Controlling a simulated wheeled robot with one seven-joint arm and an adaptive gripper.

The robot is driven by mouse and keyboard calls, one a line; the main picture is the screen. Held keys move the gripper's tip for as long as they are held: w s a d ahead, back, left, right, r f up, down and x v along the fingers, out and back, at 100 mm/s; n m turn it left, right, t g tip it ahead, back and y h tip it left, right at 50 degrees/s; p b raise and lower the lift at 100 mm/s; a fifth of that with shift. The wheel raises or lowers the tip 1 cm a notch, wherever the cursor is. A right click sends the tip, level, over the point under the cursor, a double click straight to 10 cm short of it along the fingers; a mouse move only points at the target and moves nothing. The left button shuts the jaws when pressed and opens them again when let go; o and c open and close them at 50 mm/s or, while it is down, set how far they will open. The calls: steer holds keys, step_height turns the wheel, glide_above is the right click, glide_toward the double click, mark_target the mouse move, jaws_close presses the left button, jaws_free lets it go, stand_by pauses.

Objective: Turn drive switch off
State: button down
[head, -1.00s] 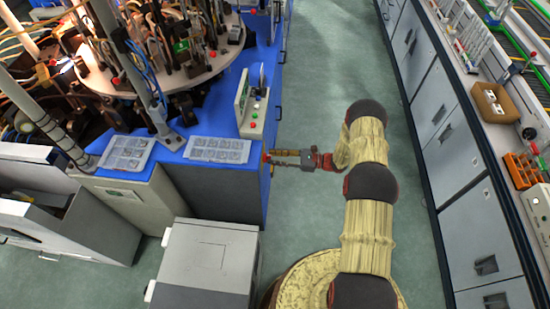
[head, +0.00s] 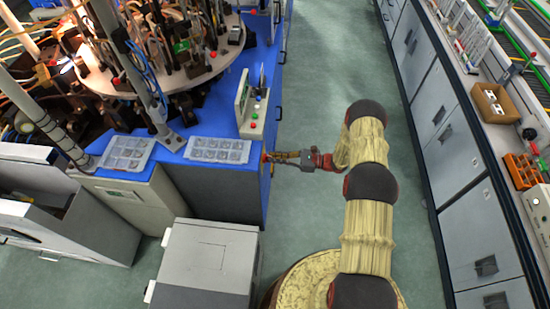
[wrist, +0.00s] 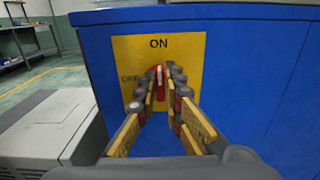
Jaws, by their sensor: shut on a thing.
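The drive switch (wrist: 160,76) is a small red knob with a pale mark. It sits on a yellow plate (wrist: 192,48) on a blue cabinet side, with ON above it and OFF to its left. The knob stands roughly upright, toward ON. My gripper (wrist: 162,86) is shut on the knob, one fingertip on each side, partly covering it and the end of the OFF label. In the head view my gripper (head: 270,157) reaches left to the blue cabinet (head: 246,192); the knob is mostly hidden there.
A grey box-shaped unit (head: 208,258) stands near, below the gripper in the head view. Clear trays (head: 219,150) lie on the blue top beside a small control panel (head: 253,112). Open floor (head: 318,80) separates this machine from the long bench at the right.

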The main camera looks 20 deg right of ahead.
steer(key=shift+f+n, duration=0.1)
steer(key=shift+n, duration=0.2)
steer(key=n+b, duration=0.1)
steer(key=n, duration=0.1)
steer(key=n+b, duration=0.2)
steer(key=n, duration=0.1)
steer(key=n+b, duration=0.2)
steer(key=n, duration=0.1)
steer(key=shift+s+a+f, duration=0.15)
steer(key=shift+s+f, duration=0.05)
steer(key=shift+s, duration=0.15)
steer(key=n+b, duration=0.2)
steer(key=n, duration=0.1)
steer(key=n+b, duration=0.1)
steer(key=n, duration=0.1)
steer(key=shift+s+f, duration=0.2)
steer(key=shift+f, duration=0.1)
steer(key=shift+a+f+n+b, duration=0.15)
steer(key=shift+n+b, duration=0.85)
steer(key=shift+n, duration=1.1)
steer(key=c, duration=1.9)
jaws_free()
